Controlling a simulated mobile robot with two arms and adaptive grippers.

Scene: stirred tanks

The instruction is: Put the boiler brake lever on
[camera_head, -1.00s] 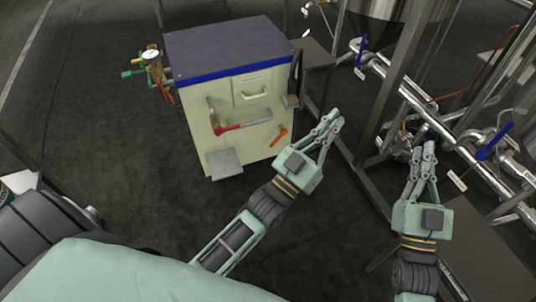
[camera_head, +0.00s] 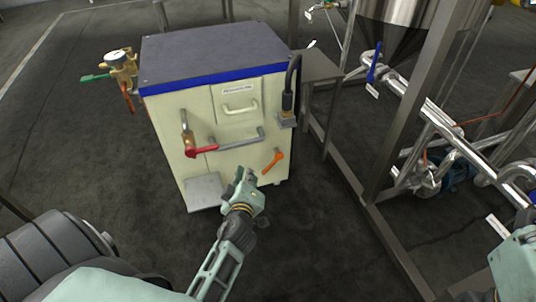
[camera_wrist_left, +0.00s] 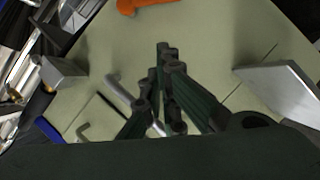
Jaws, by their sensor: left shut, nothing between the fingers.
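The boiler cabinet (camera_head: 178,135) is cream with a blue-edged dark top. Its front carries a red lever (camera_head: 203,151), an orange lever (camera_head: 272,161) and a grey bar handle (camera_head: 240,139). I cannot tell which is the brake lever. In the left wrist view the orange lever (camera_wrist_left: 146,4) is at the top edge and the grey handle (camera_wrist_left: 121,91) is left of the fingers. My right gripper (camera_head: 517,262) is cut off at the right edge.
A grey plate (camera_head: 204,192) sticks out at the cabinet's lower front. A black cable plug (camera_head: 288,105) is on its right edge, and a gauge with valves (camera_head: 121,62) is on its left. A steel tank frame with pipes (camera_head: 398,110) stands right. Floor is clear in front.

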